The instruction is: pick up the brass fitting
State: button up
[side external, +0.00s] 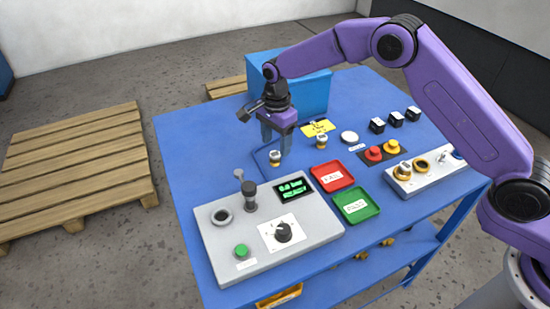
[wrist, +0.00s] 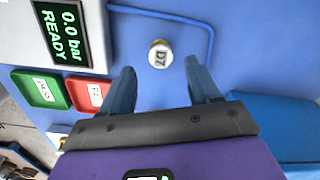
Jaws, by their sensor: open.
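A small brass fitting with a white top (side external: 275,158) stands on the blue table, just below my gripper (side external: 276,147). In the wrist view the same fitting (wrist: 160,54) shows its round white top, marked "D7", a little beyond the gap between the fingertips. My gripper, also in the wrist view (wrist: 161,72), points down with its two fingers apart and nothing between them. A second, similar fitting (side external: 321,142) stands to the right on the table.
A grey test panel (side external: 262,250) with display and knobs stands in front. A red tray (side external: 332,178) and a green tray (side external: 356,205) lie to its right. A blue box (side external: 305,90) stands behind my gripper. A blue hose (wrist: 208,45) runs near the fitting.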

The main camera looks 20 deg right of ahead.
aim_at(276, 153)
jog(key=shift+f, duration=2.6)
grip_shut()
